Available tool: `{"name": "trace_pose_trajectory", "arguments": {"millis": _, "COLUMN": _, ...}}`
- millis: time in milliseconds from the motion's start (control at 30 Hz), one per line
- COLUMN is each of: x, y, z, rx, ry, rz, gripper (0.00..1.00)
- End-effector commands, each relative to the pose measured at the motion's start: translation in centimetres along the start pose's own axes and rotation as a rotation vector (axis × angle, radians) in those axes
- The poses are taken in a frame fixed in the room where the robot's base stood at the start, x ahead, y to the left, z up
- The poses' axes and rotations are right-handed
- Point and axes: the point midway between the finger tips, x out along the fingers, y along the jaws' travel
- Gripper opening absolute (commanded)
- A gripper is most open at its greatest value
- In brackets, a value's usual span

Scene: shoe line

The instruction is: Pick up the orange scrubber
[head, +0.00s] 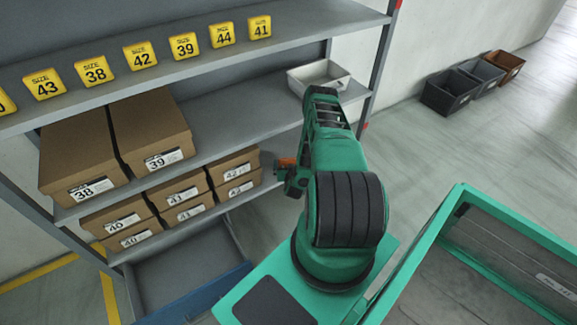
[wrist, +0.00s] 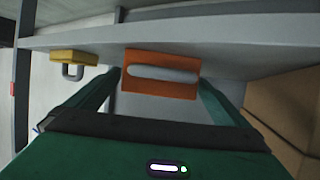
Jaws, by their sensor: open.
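The orange scrubber (wrist: 160,88) is a flat orange block with a pale grey handle bar. In the wrist view it lies at the far end of my gripper (wrist: 160,78), between the two green fingers. The fingers are open, one to each side of it; I cannot tell how far the tips reach around it. In the head view a small orange part of the scrubber (head: 286,161) shows beside my dark gripper (head: 293,180), right of the small boxes. My gripper hides much of that spot there.
Brown shoe boxes (head: 150,130) fill the shelves at left, close to my gripper. A white bin (head: 318,76) stands on the shelf above. Dark bins (head: 450,92) are on the floor at right.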

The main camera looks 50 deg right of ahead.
Motion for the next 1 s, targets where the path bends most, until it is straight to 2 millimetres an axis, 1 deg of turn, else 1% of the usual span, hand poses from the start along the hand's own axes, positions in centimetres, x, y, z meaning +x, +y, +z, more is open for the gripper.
{"name": "trace_pose_trajectory", "arguments": {"millis": 333, "x": 4.3, "y": -0.1, "z": -0.5, "rx": 0.001, "ry": 0.002, "rz": 0.001, "gripper": 1.00}}
{"name": "trace_pose_trajectory", "arguments": {"millis": 467, "x": 5.0, "y": 0.0, "z": -0.4, "rx": 0.001, "ry": 0.001, "rz": 0.000, "gripper": 1.00}}
{"name": "trace_pose_trajectory", "arguments": {"millis": 667, "x": 5.0, "y": 0.0, "z": -0.4, "rx": 0.000, "ry": 0.000, "rz": 0.000, "gripper": 1.00}}
{"name": "trace_pose_trajectory", "arguments": {"millis": 700, "x": 5.0, "y": 0.0, "z": -0.4, "rx": 0.000, "ry": 0.000, "rz": 0.000, "gripper": 0.95}}
{"name": "trace_pose_trajectory", "arguments": {"millis": 733, "x": 5.0, "y": -0.1, "z": -0.4, "rx": 0.000, "ry": 0.000, "rz": 0.000, "gripper": 0.88}}
{"name": "trace_pose_trajectory", "arguments": {"millis": 833, "x": 5.0, "y": -0.1, "z": -0.4, "rx": 0.000, "ry": 0.000, "rz": 0.000, "gripper": 0.64}}
{"name": "trace_pose_trajectory", "arguments": {"millis": 867, "x": 5.0, "y": -0.1, "z": -0.4, "rx": 0.000, "ry": 0.000, "rz": 0.000, "gripper": 0.63}}
{"name": "trace_pose_trajectory", "arguments": {"millis": 900, "x": 5.0, "y": -0.1, "z": -0.5, "rx": 0.000, "ry": 0.001, "rz": 0.000, "gripper": 0.59}}
{"name": "trace_pose_trajectory", "arguments": {"millis": 1000, "x": 5.0, "y": -0.1, "z": -0.5, "rx": 0.000, "ry": 0.001, "rz": -0.001, "gripper": 0.59}}
